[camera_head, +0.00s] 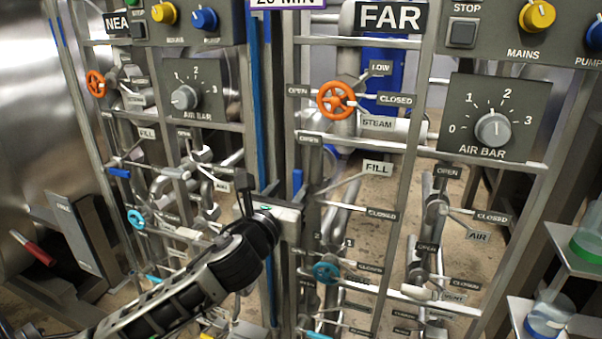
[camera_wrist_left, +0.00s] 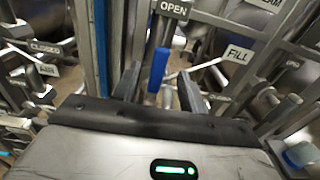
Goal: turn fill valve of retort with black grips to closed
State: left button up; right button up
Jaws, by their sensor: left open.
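The far panel's fill valve has a blue lever grip (camera_head: 297,182) near the FILL label (camera_head: 377,168). The OPEN label (camera_head: 308,139) is above the grip and a CLOSED label (camera_head: 381,214) is to its lower right. My left gripper (camera_head: 262,195) is open beside the grip. In the left wrist view, the blue grip (camera_wrist_left: 157,68) stands nearly upright under OPEN (camera_wrist_left: 173,9), between the lines of the two open fingers (camera_wrist_left: 160,88). I cannot tell whether they touch it. Black grips on a retort are not clearly seen. My right gripper is not in view.
The near panel on the left has its own FILL label (camera_head: 146,133) and blue lever (camera_head: 118,172). An orange steam wheel (camera_head: 337,99) is above the far fill valve; a turquoise wheel (camera_head: 326,270) is below. Pipes and frame bars crowd the space. A red grip (camera_head: 40,253) is at far left.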

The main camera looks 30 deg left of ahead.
aim_at(297, 180)
pick_arm(q)
jog(key=x, duration=0.7)
jog(key=shift+w, duration=0.4)
grip_shut()
